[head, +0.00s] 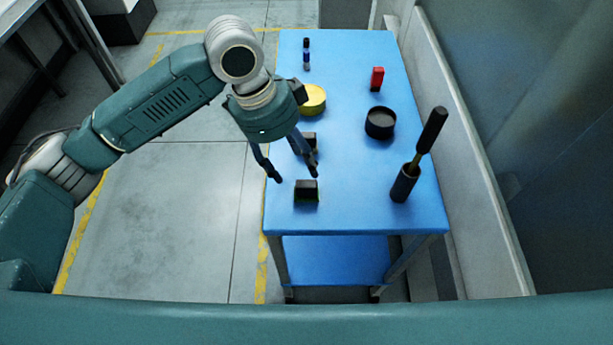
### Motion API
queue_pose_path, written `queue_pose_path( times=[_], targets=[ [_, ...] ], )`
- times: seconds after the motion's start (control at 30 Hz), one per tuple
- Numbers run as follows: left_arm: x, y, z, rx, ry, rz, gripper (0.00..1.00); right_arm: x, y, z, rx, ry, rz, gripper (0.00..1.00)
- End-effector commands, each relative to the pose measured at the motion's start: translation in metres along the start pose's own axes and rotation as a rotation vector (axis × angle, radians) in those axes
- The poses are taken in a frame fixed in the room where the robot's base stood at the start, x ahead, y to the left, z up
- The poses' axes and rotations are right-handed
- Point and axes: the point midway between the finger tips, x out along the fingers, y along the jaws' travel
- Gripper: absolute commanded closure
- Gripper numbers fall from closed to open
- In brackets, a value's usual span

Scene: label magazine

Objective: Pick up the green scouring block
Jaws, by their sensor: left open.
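A small dark block with a thin green edge along its base (306,194) sits on the blue table near its front left; it looks like the green scouring block. My left gripper (296,174) is open and empty. Its two fingers point down just behind the block in the picture, above the table's left side. I cannot tell its exact height over the table. A second dark block (310,137) is partly hidden behind the gripper's fingers; its colour underneath is not clear. My right gripper is out of view.
The blue table (345,70) also carries a yellow round tin (314,99), a black round bowl (380,123), a red block (377,78), a small dark-blue bottle (306,55) and a tall black holder (405,183) with a black-handled tool (432,129). A wall stands along the right.

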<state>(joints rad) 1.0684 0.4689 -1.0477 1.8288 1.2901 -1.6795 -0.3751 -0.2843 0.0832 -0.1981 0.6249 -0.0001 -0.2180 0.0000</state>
Motion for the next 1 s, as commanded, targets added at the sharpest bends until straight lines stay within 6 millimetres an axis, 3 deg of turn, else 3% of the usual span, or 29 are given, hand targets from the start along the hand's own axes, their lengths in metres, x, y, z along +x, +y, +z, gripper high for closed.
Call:
queue_pose_path(
  times=[0.2,0.37,0.7,1.0],
  targets=[
    [0.034,0.001,-0.001,0.000,0.001,0.004,0.45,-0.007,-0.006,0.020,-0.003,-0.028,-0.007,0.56],
    [0.045,0.001,0.000,0.000,0.001,0.002,0.45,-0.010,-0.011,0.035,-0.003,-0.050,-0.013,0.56],
    [0.090,0.001,0.003,0.001,0.000,0.003,0.45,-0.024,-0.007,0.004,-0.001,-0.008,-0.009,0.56],
    [0.095,0.000,0.004,0.002,0.001,-0.001,0.45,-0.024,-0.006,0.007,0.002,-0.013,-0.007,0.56]
  ],
)
